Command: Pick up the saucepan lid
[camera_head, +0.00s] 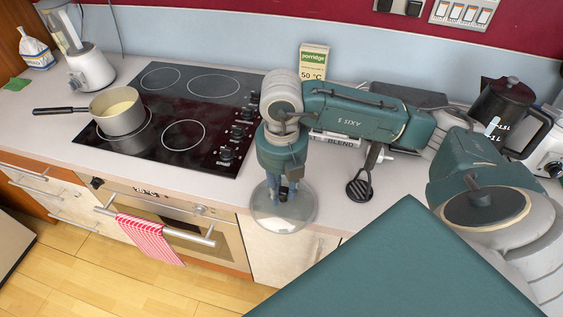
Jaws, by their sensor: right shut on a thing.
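The saucepan lid (283,212) is a round, clear glass disc with a pale rim at the counter's front edge, right of the hob. My right gripper (284,192) points down over its middle and is shut on its knob, which the fingers mostly hide. I cannot tell whether the lid touches the counter. The saucepan (118,110) stands uncovered on the hob's front left, with pale yellow contents and its dark handle pointing left. My left gripper is not in view.
The black hob (190,110) has control knobs along its right side. A blender (90,70) stands back left. A red-striped towel (150,238) hangs on the oven handle.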

